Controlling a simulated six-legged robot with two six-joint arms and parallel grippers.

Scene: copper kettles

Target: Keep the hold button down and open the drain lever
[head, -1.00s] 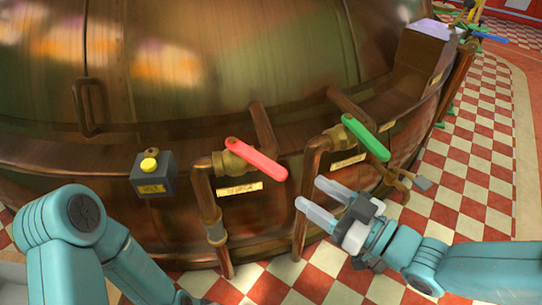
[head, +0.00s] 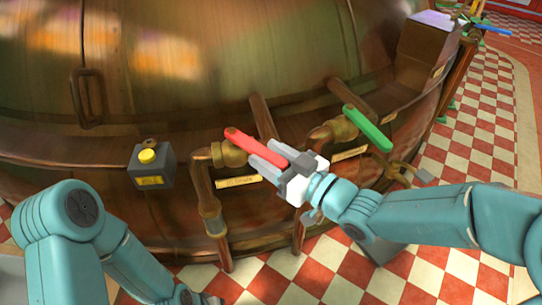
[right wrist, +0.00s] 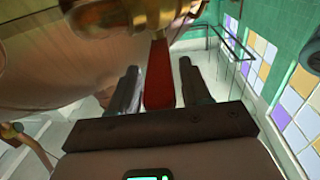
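The yellow hold button (head: 147,156) sits on a grey box (head: 167,172) at the kettle's lower left, with nothing touching it. A red lever (head: 243,140) on a brass valve (head: 228,155) is right of it. A green lever (head: 366,128) is further right. The plates under the levers are too small to read, so I cannot tell which is the drain lever. My right gripper (head: 266,153) is at the red lever's lower end. In the right wrist view its open fingers stand either side of the red lever (right wrist: 159,82), with gaps visible. My left gripper is out of view below.
The large copper kettle (head: 200,75) fills the back. Copper pipes (head: 205,200) run down below the valves. A small brass tap (head: 398,174) is under the green lever. The checkered floor (head: 465,150) is open at right.

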